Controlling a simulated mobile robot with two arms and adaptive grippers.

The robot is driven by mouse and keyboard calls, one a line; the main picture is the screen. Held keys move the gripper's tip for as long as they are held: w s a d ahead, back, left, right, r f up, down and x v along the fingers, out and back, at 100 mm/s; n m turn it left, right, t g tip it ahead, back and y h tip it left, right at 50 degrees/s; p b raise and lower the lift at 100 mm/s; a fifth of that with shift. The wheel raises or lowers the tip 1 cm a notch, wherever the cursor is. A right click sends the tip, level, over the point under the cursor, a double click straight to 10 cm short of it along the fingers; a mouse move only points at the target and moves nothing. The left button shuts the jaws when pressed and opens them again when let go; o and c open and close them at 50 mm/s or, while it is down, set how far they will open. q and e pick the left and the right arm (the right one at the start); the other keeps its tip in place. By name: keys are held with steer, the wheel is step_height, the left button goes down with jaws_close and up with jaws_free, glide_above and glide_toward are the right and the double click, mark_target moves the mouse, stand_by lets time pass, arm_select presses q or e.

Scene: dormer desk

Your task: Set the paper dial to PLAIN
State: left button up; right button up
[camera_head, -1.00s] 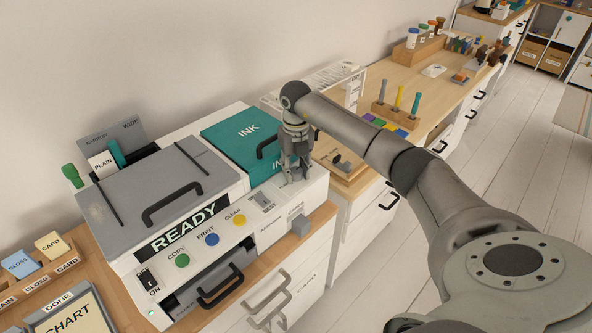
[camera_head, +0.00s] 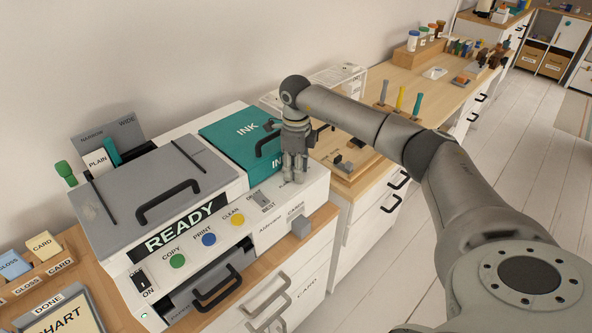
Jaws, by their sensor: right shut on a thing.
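The printer (camera_head: 150,261) stands on the wooden desk with a READY label on its front. My right gripper (camera_head: 294,180) points down at the right end of its top front edge, beside the teal INK lid (camera_head: 243,136). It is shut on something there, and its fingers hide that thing. I cannot read a paper dial or its setting; it may be what the fingers cover. A DRAFT/BEST slider (camera_head: 264,200) sits just left of the gripper. My left gripper does not show.
Green COPY (camera_head: 177,261), blue PRINT (camera_head: 209,239) and yellow CLEAN (camera_head: 238,219) buttons line the printer front. A grey knob (camera_head: 301,227) juts out at the right. A paper sheet marked PLAIN (camera_head: 97,161) stands behind the grey lid (camera_head: 150,180).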

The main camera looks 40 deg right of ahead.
steer(key=n+b, duration=0.1)
steer(key=n, duration=0.4)
steer(key=shift+n, duration=0.3)
steer(key=n+b, duration=0.1)
steer(key=n, duration=1)
steer(key=shift+n+b, duration=0.35)
steer(key=shift+n, duration=0.05)
steer(key=n, duration=0.6)
steer(key=o, duration=1.1)
steer(key=shift+c, duration=0.2)
step_height(320, 180, up, 12)
